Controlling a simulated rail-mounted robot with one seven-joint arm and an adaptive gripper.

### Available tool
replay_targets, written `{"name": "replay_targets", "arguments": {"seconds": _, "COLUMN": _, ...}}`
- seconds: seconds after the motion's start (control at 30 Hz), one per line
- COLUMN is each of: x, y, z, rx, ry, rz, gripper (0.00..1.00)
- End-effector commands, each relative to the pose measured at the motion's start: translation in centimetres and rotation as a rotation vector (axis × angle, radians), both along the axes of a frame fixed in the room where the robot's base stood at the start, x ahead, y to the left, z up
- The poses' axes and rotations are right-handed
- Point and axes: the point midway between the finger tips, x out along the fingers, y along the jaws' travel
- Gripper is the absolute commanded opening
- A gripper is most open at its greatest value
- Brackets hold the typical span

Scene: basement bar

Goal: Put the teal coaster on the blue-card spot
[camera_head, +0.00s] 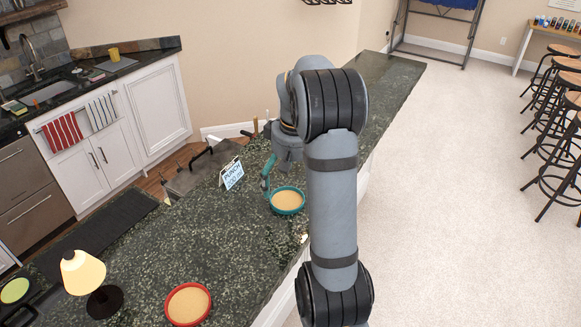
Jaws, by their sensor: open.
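The teal coaster (287,211), a round tan disc with a raised teal rim, lies flat on the dark green stone counter, left of my arm's upper link. My gripper (281,182) points down just behind and above it, partly hidden by my arm. A teal upright part, which looks like one of its fingers, shows at the coaster's far left. The gripper is open and holds nothing that I can see. A small white tent card with blue print (232,174) stands left of the coaster. I cannot make out a separate blue card; my arm hides part of the counter.
A red-rimmed coaster (188,304) lies at the counter's front. A lit lamp (85,272) and a lime-green round coaster (15,291) are at the left. Beyond the tent card is a grey sink-like area (190,178). The counter (170,240) between card and lamp is clear.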

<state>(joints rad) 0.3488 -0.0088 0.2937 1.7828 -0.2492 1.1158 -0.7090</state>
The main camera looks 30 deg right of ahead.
Motion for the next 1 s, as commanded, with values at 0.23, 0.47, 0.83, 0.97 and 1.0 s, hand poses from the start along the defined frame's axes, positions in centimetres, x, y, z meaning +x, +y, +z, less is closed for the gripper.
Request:
{"name": "replay_targets", "arguments": {"seconds": 0.23, "x": -0.5, "y": 0.0, "z": 5.2, "rx": -0.001, "ry": -0.004, "rz": 0.0, "gripper": 0.9}}
{"name": "replay_targets", "arguments": {"seconds": 0.47, "x": -0.9, "y": 0.0, "z": 7.3, "rx": 0.0, "ry": 0.0, "rz": 0.0, "gripper": 0.9}}
{"name": "replay_targets", "arguments": {"seconds": 0.83, "x": -0.9, "y": 0.0, "z": 7.4, "rx": 0.0, "ry": 0.001, "rz": 0.0, "gripper": 0.9}}
{"name": "replay_targets", "arguments": {"seconds": 0.97, "x": -0.9, "y": 0.0, "z": 7.4, "rx": 0.0, "ry": 0.001, "rz": 0.0, "gripper": 0.9}}
{"name": "replay_targets", "arguments": {"seconds": 1.0, "x": -0.9, "y": 0.0, "z": 7.3, "rx": 0.001, "ry": 0.001, "rz": 0.0, "gripper": 0.9}}
